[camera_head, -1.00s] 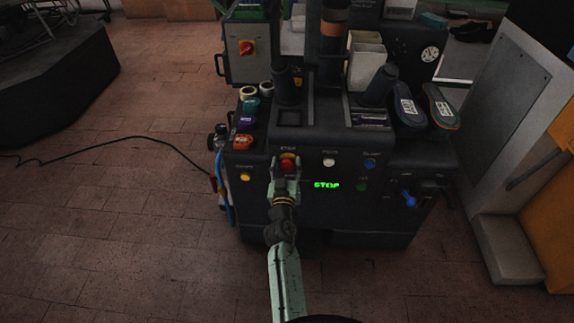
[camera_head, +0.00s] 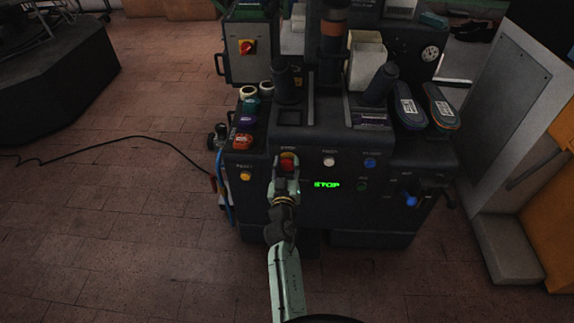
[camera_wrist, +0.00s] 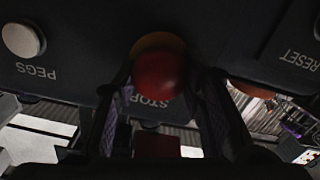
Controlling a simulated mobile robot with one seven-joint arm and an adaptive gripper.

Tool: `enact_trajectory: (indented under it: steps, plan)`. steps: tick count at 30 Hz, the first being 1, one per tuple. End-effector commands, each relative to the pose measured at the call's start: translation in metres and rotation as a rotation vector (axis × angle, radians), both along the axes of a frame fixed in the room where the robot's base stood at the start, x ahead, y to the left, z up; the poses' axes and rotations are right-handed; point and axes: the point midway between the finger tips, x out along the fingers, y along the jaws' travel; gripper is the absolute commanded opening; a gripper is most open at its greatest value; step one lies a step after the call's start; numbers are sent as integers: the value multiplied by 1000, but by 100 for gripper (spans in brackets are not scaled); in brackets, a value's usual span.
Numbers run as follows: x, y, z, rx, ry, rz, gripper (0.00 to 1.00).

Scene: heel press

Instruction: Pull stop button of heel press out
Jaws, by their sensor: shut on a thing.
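The exact finger contact is dark and hard to see.
A white button (camera_head: 329,161) and a blue button (camera_head: 370,163) sit right of the stop button, a yellow button (camera_head: 245,176) to its left. Insoles (camera_head: 441,106) lie at right. The brick floor in front is mostly clear.

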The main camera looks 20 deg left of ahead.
Motion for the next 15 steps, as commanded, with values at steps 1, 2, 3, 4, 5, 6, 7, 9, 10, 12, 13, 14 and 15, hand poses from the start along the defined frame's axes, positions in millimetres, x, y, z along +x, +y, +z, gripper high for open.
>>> enact_trajectory:
  steps: [1,2,3,4,5,6,7,9,10,12,13,14,15]
  plan:
    - [-3,-2,-2,-1,-1,-1,0]
    - [-5,-2,-3,-2,-2,-2,0]
    - [-8,-3,-3,0,-1,-2,0]
    - [-10,-4,-3,-1,-1,-2,0]
    - [-11,-4,-2,-1,-1,-2,0]
    - [-11,-4,0,-1,-1,-1,0]
    - [-11,-3,0,-1,-1,-1,0]
    - [-11,-3,0,-2,-1,0,0]
    - [-11,-3,0,-2,0,0,0]
    - [-11,-3,-1,-2,0,0,38]
    - [-11,-3,-1,-2,0,0,40]
    - [-11,-3,-1,-2,0,0,42]
    - [-11,-3,-1,-2,0,0,45]
